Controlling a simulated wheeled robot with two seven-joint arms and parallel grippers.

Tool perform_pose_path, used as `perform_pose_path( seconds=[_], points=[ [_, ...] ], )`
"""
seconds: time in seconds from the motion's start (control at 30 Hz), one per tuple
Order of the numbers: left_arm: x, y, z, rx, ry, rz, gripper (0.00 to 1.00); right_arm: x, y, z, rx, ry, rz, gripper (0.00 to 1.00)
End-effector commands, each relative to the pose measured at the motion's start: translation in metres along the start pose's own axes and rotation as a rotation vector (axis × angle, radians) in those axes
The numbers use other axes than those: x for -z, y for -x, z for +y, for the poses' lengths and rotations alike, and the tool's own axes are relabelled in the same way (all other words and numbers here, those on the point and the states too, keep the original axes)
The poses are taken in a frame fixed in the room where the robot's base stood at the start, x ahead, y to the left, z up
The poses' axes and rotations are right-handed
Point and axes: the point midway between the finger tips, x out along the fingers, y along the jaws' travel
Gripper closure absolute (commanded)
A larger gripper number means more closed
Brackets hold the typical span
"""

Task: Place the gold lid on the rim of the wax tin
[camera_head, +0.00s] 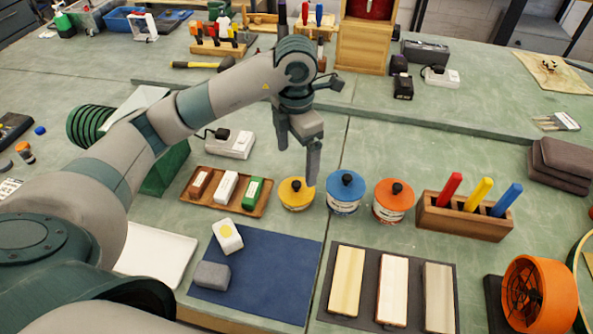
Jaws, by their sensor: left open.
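The gold lid (293,195) with a black knob is the leftmost of three round lidded items in a row. It appears to sit level on a short tin, whose pale side shows only a little below it. The blue-lidded tin (345,194) and the orange-lidded tin (393,202) stand to its right; labels are too small to read, so I cannot tell which is the wax tin. My left gripper (298,162) is open and empty, with its fingers pointing down. One fingertip overlaps the gold lid's right edge in the picture; contact cannot be told. My right gripper is out of view.
A wooden tray (226,191) with small blocks lies left of the tins. A wooden holder (464,216) with three coloured handles stands to the right. In front are a blue mat (265,280) and a dark mat with wooden bars (366,293).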

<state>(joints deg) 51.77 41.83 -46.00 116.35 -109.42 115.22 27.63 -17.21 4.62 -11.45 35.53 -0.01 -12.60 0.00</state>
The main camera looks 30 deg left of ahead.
Motion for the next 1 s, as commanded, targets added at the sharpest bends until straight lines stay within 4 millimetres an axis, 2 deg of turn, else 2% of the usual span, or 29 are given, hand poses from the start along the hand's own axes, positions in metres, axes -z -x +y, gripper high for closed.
perform_pose_path(
  seconds=[0.1,0.3,1.0],
  points=[
    [-0.001,0.013,0.000,-0.002,-0.002,-0.002,0.09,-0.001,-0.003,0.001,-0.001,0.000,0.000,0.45],
    [0.000,0.025,0.000,0.000,-0.001,0.000,0.09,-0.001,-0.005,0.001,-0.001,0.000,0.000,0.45],
    [0.000,0.027,0.000,0.001,-0.001,0.001,0.09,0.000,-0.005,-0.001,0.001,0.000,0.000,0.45]
  ],
)
